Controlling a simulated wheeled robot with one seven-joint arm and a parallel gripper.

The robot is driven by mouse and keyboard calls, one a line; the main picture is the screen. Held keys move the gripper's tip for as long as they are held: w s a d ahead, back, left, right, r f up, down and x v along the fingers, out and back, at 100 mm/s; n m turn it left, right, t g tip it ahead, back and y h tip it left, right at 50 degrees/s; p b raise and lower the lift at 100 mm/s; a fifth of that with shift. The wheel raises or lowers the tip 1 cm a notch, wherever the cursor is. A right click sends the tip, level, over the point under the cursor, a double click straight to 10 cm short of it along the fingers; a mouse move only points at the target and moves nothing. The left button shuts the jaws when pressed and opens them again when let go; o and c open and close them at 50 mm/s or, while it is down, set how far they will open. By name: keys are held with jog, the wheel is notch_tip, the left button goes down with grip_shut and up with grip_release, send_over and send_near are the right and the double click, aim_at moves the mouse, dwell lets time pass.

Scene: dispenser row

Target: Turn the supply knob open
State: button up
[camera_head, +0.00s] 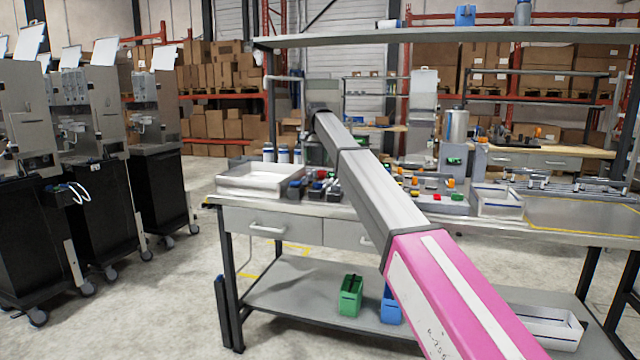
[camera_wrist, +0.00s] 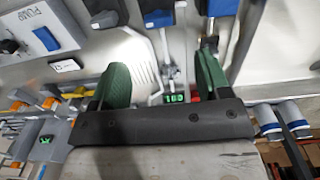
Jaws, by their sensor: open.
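In the wrist view my gripper (camera_wrist: 162,72) has two green fingers spread apart, with no object visibly held between them. Its fingers reach toward a light grey panel (camera_wrist: 100,55). Metal fittings (camera_wrist: 172,65) and a green lit display reading about 100 (camera_wrist: 174,98) show between the fingers. I cannot tell which part is the supply knob. In the head view my arm stretches to the upper left and hides most of the gripper area.
The grey workbench (camera_head: 290,208) holds a white tray (camera_head: 262,180), small coloured parts and a metal canister (camera_head: 457,127). A shelf (camera_head: 450,36) runs above. Green (camera_head: 350,297) and blue bins stand below. Black-based machines (camera_head: 95,215) stand left, with open floor between.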

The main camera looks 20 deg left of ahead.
aim_at(318, 185)
notch_tip(318, 185, down, 11)
jog(key=shift+d+r, duration=0.1)
jog(key=shift+r, duration=0.05)
dwell(0.4)
jog(key=shift+c, duration=0.3)
jog(key=c, duration=0.9)
